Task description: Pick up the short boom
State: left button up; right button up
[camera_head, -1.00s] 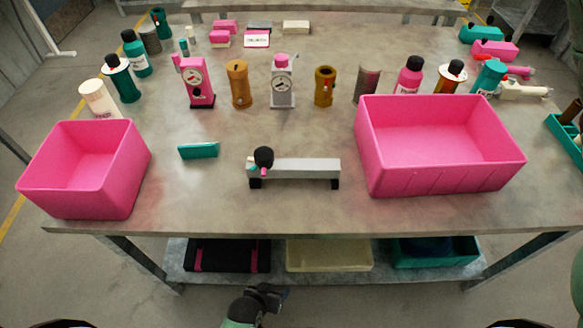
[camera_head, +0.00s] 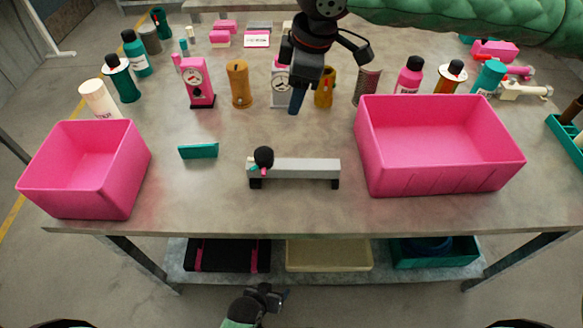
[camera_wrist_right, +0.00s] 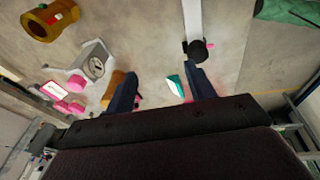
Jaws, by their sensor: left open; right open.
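A long pale grey bar (camera_head: 305,169) on two black feet stands near the table's front middle; I cannot tell for sure that it is the short boom. A round black knob (camera_head: 264,157) with small pink and teal parts is at its left end. In the right wrist view, the bar (camera_wrist_right: 192,15) and knob (camera_wrist_right: 200,50) lie beyond the fingers. My right gripper (camera_head: 328,82) is open and empty above the table, behind the bar and apart from it. My left gripper (camera_head: 268,297) is open and empty, low in front of the table.
Pink bins stand at left (camera_head: 75,205) and right (camera_head: 440,180) of the table. A flat teal block (camera_head: 198,151) lies left of the bar. A pink gauge unit (camera_head: 198,85), ochre cylinders (camera_head: 239,85) and several bottles stand behind. The front middle is mostly clear.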

jog(key=g+h, duration=0.1)
jog(key=h, duration=0.1)
send_over(311, 164)
notch_tip(311, 164, down, 5)
jog(key=shift+n, duration=0.3)
notch_tip(311, 164, down, 6)
jog(key=shift+w+a+r, duration=0.1)
jog(key=shift+r, duration=0.05)
jog(key=shift+f, duration=3.1)
grip_shut()
notch_tip(311, 164, up, 10)
jog(key=shift+r, duration=0.1)
jog(key=shift+f+b, duration=1.15)
jog(key=shift+f, duration=3.95)
